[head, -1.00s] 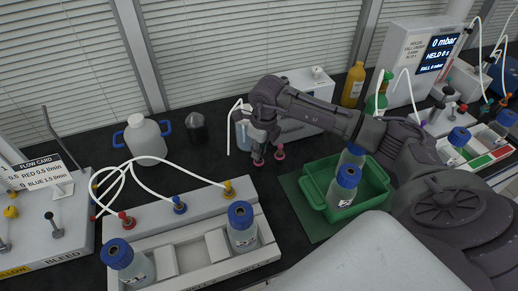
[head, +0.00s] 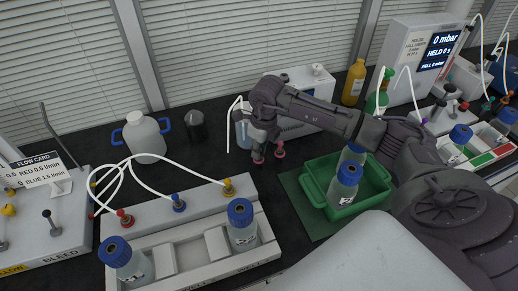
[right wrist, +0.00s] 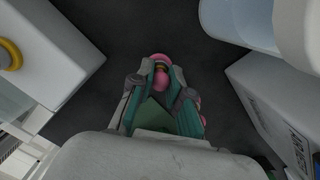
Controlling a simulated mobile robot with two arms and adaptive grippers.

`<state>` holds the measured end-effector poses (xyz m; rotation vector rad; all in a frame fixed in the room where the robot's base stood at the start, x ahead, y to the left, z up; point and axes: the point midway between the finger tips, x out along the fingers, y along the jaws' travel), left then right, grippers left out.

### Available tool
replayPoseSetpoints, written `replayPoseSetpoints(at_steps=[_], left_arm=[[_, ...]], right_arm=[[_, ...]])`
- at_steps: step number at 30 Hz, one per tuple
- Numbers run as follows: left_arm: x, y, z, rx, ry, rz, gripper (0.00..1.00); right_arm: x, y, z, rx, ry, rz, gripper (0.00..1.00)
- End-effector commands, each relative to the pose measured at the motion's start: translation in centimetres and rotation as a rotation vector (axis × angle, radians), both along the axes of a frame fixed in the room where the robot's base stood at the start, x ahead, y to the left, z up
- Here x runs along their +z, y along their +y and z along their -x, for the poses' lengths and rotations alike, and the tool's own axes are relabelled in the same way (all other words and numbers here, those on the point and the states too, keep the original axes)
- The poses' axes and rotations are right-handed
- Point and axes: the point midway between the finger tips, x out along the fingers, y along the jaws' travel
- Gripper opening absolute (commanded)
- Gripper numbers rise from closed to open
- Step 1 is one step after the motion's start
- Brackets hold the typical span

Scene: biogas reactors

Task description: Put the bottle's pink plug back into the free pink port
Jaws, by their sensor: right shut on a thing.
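My right gripper (head: 267,152) reaches down at the middle of the bench in the head view. In the right wrist view its teal-lined fingers (right wrist: 162,98) are shut on a pink plug (right wrist: 161,80). Two small pink pieces show low by the gripper in the head view, one left (head: 258,157) and one right (head: 279,153); I cannot tell which is the held plug. Another pink piece is partly hidden beside the right finger in the wrist view. Blue-capped bottles stand in the green tray (head: 342,211) and the white rack. I cannot make out a free pink port. My left gripper is not in view.
A white rack (head: 186,234) with red, blue and yellow fittings and white tubes is at front left. A white box (head: 305,118) is behind my right arm. Dark bench is clear left of the gripper.

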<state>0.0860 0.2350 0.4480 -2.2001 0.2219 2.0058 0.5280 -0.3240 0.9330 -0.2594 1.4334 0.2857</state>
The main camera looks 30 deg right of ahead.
Motion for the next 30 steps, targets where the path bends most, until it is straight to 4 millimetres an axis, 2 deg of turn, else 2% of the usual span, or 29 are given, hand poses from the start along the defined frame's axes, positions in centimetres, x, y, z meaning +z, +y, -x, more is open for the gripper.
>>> replayPoseSetpoints(at_steps=[3,4,9,20,23,30], left_arm=[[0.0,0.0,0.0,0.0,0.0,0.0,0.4],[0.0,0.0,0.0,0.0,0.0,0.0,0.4],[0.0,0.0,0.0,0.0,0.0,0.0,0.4],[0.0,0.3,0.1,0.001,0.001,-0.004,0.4],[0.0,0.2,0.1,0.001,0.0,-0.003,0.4],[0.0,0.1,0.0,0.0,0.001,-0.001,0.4]], right_arm=[[0.0,0.0,0.0,0.0,0.0,0.0,0.0],[0.0,0.0,0.0,0.0,0.0,0.0,0.2],[0.0,0.0,0.0,0.0,0.0,0.0,0.46],[0.5,0.0,0.0,0.0,-0.001,0.001,0.46],[1.9,-0.1,0.1,0.001,-0.004,0.0,0.46],[7.0,-0.3,0.7,0.001,-0.005,0.0,0.46]])
